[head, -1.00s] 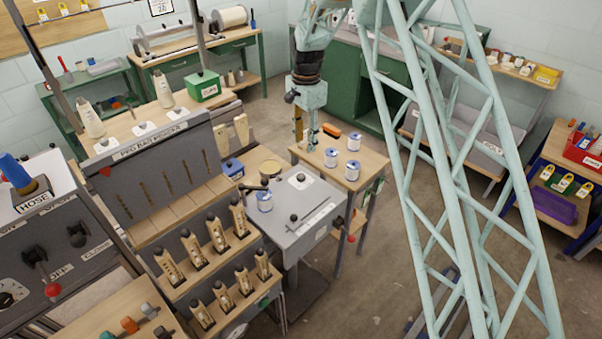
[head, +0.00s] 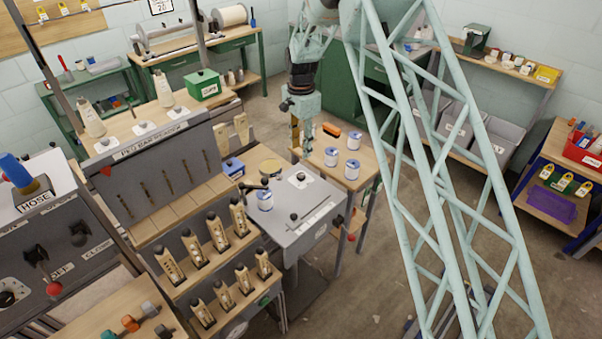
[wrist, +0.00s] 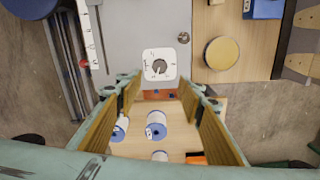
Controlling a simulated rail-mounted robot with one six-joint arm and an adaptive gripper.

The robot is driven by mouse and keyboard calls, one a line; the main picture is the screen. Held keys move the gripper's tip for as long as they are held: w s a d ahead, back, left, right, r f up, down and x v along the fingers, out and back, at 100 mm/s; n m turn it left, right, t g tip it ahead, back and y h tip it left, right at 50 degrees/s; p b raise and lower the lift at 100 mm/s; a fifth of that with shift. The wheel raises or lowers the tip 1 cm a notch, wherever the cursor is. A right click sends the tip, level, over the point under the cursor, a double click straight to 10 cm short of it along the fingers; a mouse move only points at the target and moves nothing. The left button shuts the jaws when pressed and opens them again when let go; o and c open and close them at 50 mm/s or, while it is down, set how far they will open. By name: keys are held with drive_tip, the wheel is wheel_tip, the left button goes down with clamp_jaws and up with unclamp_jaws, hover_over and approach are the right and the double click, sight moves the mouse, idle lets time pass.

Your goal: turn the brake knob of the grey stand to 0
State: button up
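The grey stand (head: 318,220) is left of the wooden spool table. On its top is a white dial plate (head: 297,184) with a small dark knob at its centre. In the wrist view the dial plate (wrist: 149,54) and the brake knob (wrist: 159,66) lie just beyond my fingertips. The markings and the knob's exact setting are too small to read. My gripper (wrist: 160,92) is open, with its two tan-padded fingers wide apart and nothing between them. In the head view my gripper (head: 303,145) hangs above the back of the stand, near the table.
White spools with blue ends (head: 352,169) stand on the wooden table (head: 335,178). A blue-ended spool (head: 264,200) and a slotted scale (head: 316,216) are on the stand. A round tan lid (wrist: 221,53) and a blue box (head: 233,168) lie beside it. The peg bar holder (head: 165,165) rises left.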

sight(301, 175)
drive_tip(key=shift+f, duration=6.65)
drive_tip(key=shift+c, duration=0.6)
drive_tip(key=c, duration=0.7)
